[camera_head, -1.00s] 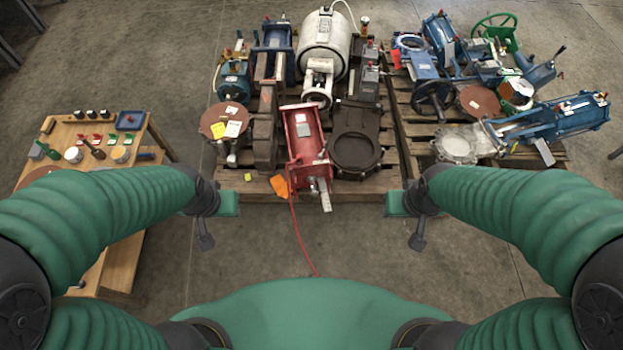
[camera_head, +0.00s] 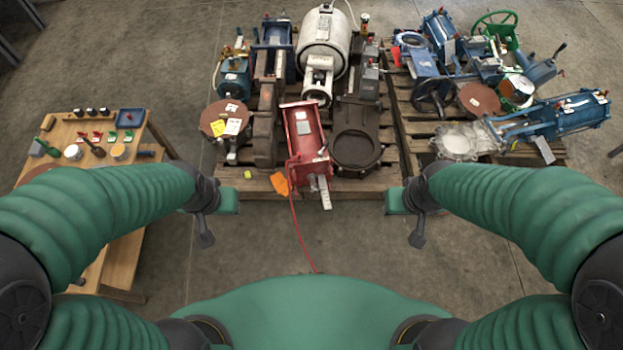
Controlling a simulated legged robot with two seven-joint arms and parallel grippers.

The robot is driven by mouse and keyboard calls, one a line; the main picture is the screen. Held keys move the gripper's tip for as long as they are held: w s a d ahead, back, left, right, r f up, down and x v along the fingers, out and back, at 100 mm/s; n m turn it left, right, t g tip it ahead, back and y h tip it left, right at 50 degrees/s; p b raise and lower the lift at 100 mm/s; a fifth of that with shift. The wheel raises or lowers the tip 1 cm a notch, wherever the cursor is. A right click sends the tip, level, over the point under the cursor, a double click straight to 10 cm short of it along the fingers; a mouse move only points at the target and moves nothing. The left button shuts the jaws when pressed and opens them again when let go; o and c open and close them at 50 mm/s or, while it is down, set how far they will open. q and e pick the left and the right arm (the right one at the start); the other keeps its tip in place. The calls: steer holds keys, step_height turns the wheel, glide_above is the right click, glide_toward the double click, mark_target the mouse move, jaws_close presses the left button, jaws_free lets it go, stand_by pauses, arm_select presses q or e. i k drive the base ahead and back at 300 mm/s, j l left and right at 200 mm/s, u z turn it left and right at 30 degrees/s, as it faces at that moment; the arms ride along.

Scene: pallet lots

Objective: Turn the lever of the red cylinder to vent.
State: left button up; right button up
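The red cylinder (camera_head: 304,131) lies on the front of the left pallet, its near end toward me. A pale lever or plate (camera_head: 325,192) sticks out from its near end over the pallet's front edge. A red hose (camera_head: 297,225) runs from that end down to the floor. My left gripper (camera_head: 205,232) hangs in front of the pallet, left of the cylinder and apart from it. My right gripper (camera_head: 418,232) hangs to the right, also apart. Both are small and dark; I cannot tell their finger opening. Nothing shows held in either.
The left pallet (camera_head: 360,187) also carries a white tank (camera_head: 323,45), a dark flanged valve (camera_head: 356,150) and an orange tag (camera_head: 280,184). A second pallet (camera_head: 408,125) holds blue actuators (camera_head: 575,112). A wooden table (camera_head: 125,265) stands at left.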

mark_target(321, 153)
steer(key=i+j, duration=0.35)
steer(key=i, duration=0.2)
steer(key=i+j, duration=0.3)
steer(key=i, duration=0.2)
steer(key=i+z, duration=0.05)
